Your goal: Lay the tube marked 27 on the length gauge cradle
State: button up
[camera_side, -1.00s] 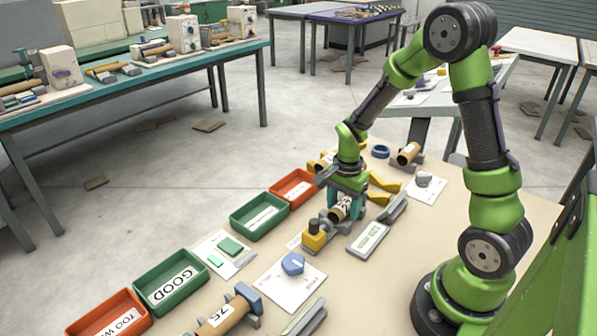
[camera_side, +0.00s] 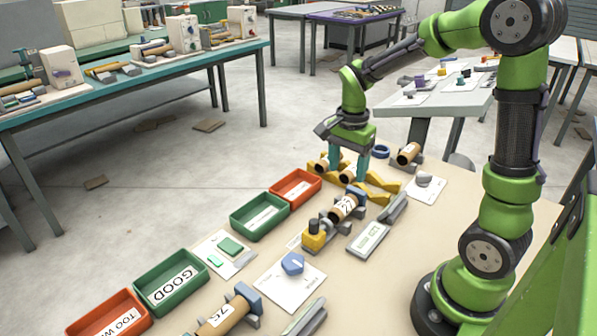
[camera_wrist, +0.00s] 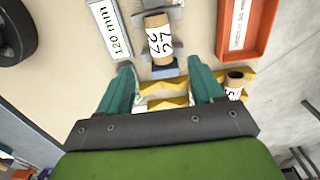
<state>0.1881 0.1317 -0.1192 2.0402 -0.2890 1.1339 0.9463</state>
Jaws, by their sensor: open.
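The tube marked 27 (camera_side: 344,207) is a brown tube with a white label. It lies on the length gauge cradle (camera_side: 333,224), beside a yellow block with a dark knob (camera_side: 314,236). In the wrist view the tube (camera_wrist: 160,40) shows its 27 label and rests between grey cradle supports (camera_wrist: 166,73). My gripper (camera_side: 349,171) is open, with teal fingers apart, behind the cradle and over the yellow rack (camera_side: 378,187). In the wrist view the tube lies beyond my open fingertips (camera_wrist: 164,72), and I see no tube held between them.
A display plate (camera_wrist: 110,30) reading 120 mm lies beside the cradle. Other tubes are in the yellow rack (camera_wrist: 234,85) and on a stand (camera_side: 408,153). Red (camera_side: 295,187) and green (camera_side: 259,215) trays line the table's left side.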

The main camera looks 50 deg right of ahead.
jog(key=s+a+r+n+t+y, duration=0.1)
jog(key=s+a+r+n+t, duration=0.2)
jog(key=s+a+r+n, duration=0.1)
jog(key=s+a+r+n+t+y, duration=0.1)
jog(key=s+a+r+n+t, duration=0.3)
jog(key=a+n, duration=0.5)
notch_tip(320, 180, up, 3)
jog(key=shift+s+a+f+n, duration=0.15)
jog(key=shift+s+f+n, duration=0.05)
jog(key=shift+s+n, duration=0.3)
